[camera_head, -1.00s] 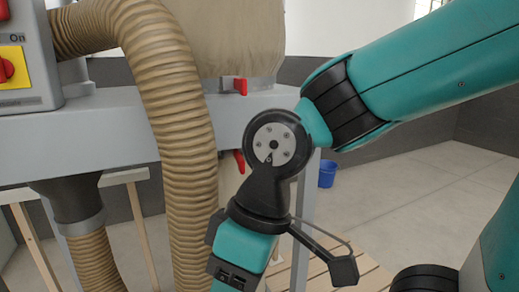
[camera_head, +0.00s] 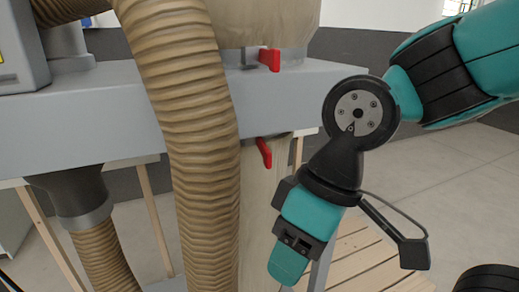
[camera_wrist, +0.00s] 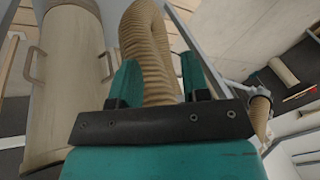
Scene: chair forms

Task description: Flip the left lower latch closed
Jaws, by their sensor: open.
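A red lower latch (camera_head: 264,152) hangs just below the grey beam (camera_head: 110,112), right of the big hose, its handle slanting downward. A red upper latch (camera_head: 269,59) stands at the base of the beige bag, above the beam. I cannot tell whether either is fastened. My gripper (camera_head: 288,268) is in front of the machine, below and right of the lower latch and apart from it, pointing down. In the wrist view its two teal fingers (camera_wrist: 160,82) are spread and empty. No red latch is distinguishable in that view.
A ribbed beige hose (camera_head: 190,140) runs down left of the latches; it also shows beyond my fingers in the wrist view (camera_wrist: 148,45). A beige cylinder (camera_wrist: 72,75) with handles is at left there. A slatted wooden pallet (camera_head: 365,262) lies right of the machine, with open floor beyond.

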